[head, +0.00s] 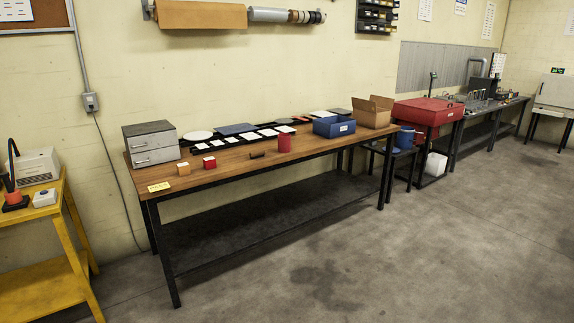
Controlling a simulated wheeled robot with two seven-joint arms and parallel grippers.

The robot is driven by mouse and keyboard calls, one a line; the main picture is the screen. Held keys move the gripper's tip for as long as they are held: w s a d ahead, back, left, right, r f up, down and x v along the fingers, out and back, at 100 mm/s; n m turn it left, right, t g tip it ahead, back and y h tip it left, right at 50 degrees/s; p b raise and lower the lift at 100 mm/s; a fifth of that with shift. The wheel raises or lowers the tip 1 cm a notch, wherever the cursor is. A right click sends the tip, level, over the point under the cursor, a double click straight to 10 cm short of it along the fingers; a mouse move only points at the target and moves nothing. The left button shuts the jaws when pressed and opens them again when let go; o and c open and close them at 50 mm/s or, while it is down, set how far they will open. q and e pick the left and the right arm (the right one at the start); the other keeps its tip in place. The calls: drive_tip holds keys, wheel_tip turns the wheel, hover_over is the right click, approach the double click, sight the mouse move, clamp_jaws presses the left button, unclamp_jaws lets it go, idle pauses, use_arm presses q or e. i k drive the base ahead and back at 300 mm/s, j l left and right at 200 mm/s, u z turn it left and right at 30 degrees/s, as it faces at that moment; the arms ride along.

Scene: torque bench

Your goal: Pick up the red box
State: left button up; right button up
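A small red box (209,162) sits on the wooden workbench (325,144) in the left half of its top, close to the front edge. A pale patch shows on or beside its upper left side; it is too small to make out. A small orange-tan box (184,169) stands just left of it, apart from it. A taller red cylinder (284,143) stands upright further right on the same bench. Neither of my grippers is in view.
A grey drawer unit (150,144) stands at the bench's left end. Black trays with white cards (247,136) line the back. A small dark object (257,155), a blue bin (334,126) and a cardboard box (374,111) lie further right. The floor (400,250) in front is clear.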

sight(209, 163)
drive_tip(key=i, duration=1.2)
drive_tip(key=i+l+u, duration=0.1)
drive_tip(key=i, duration=1.15)
drive_tip(key=i+l+u, duration=0.2)
drive_tip(key=i+u, duration=0.25)
drive_tip(key=i, duration=0.2)
drive_tip(key=i+l+u, duration=0.45)
drive_tip(key=i, duration=0.2)
drive_tip(key=i+l+u, duration=0.4)
drive_tip(key=i+l, duration=0.15)
drive_tip(key=l, duration=0.1)
